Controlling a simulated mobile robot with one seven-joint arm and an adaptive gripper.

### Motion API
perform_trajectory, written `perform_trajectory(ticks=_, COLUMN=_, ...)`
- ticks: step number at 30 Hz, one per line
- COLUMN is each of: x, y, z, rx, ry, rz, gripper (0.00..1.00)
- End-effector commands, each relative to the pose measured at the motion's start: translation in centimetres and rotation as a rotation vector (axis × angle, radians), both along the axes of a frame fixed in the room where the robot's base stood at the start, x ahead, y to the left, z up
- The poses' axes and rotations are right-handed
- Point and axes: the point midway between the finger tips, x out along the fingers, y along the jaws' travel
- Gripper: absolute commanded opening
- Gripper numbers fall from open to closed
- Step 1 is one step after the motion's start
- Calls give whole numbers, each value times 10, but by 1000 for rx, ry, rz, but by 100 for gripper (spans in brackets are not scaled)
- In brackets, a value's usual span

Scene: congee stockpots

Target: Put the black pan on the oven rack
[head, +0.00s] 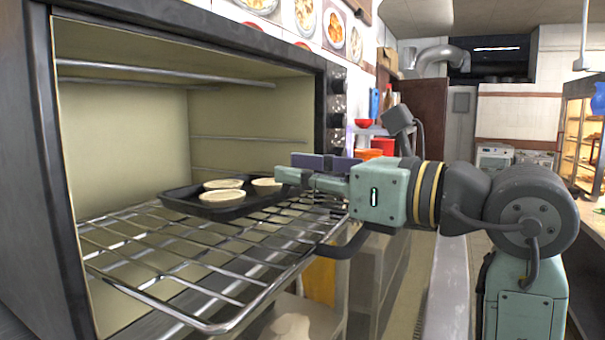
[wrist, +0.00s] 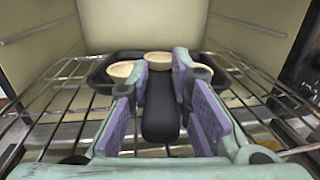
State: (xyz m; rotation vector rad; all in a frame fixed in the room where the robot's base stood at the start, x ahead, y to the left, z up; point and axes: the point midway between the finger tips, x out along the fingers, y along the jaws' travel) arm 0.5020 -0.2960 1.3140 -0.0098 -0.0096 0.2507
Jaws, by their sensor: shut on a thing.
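The black pan (head: 177,199) is a shallow dark tray with 3 pale round tarts (head: 222,197) in it. It is inside the open oven, over the back part of the wire oven rack (head: 165,268), roughly level. I cannot tell whether its underside touches the wires. My gripper (head: 287,174) is at the pan's right side. In the wrist view the pan's dark handle (wrist: 160,118) lies between the purple finger pads of my gripper (wrist: 163,72), which is shut on it. The fingers hide part of the pan and tarts.
The oven's side wall frame (head: 321,110) with control knobs stands close behind my gripper. The rack sticks out of the oven, and its front part is bare. Upper rack rails (head: 150,70) run above the pan with clear space between. Orange and red containers (head: 383,145) stand beyond.

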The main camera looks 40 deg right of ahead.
Motion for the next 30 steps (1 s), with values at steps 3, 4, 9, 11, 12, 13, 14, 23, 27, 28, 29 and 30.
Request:
perform_trajectory(ticks=3, x=0, y=0, z=-5, rx=2, ry=6, rz=0, gripper=0)
perform_trajectory(ticks=4, x=0, y=0, z=-5, rx=2, ry=6, rz=0, gripper=0)
perform_trajectory(ticks=9, x=0, y=0, z=-7, rx=1, ry=8, rz=0, gripper=0)
perform_trajectory(ticks=11, x=1, y=0, z=-7, rx=1, ry=9, rz=1, gripper=0)
perform_trajectory(ticks=12, x=1, y=0, z=-7, rx=1, ry=9, rz=1, gripper=0)
perform_trajectory(ticks=13, x=1, y=0, z=-7, rx=1, ry=9, rz=1, gripper=0)
perform_trajectory(ticks=14, x=1, y=0, z=-7, rx=1, ry=8, rz=0, gripper=20)
perform_trajectory(ticks=23, x=0, y=0, z=-6, rx=1, ry=5, rz=0, gripper=40)
perform_trajectory(ticks=27, x=0, y=0, z=-5, rx=1, ry=4, rz=0, gripper=42)
perform_trajectory(ticks=28, x=0, y=0, z=-5, rx=1, ry=4, rz=0, gripper=42)
perform_trajectory(ticks=29, x=0, y=0, z=-5, rx=1, ry=4, rz=0, gripper=42)
perform_trajectory(ticks=30, x=0, y=0, z=-5, rx=1, ry=4, rz=0, gripper=42)
